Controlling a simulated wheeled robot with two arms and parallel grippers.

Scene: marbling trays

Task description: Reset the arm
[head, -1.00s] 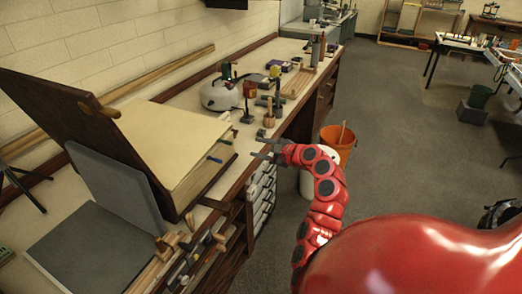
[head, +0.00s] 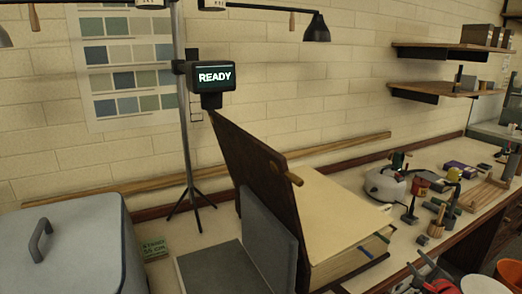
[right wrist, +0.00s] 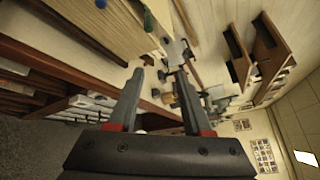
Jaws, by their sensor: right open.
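My right gripper (head: 418,277) shows at the lower right edge of the head view, with part of the red arm behind it. It is in front of the workbench's front edge. In the right wrist view its two grey fingers (right wrist: 159,78) stand apart with nothing between them, pointing along the bench. My left gripper is in neither view.
The bench (head: 345,182) holds a large wood-framed block (head: 335,215) with an upright dark board (head: 262,165), a white kettle-like pot (head: 384,185) and several small tools. A grey lidded box (head: 75,250) stands at left.

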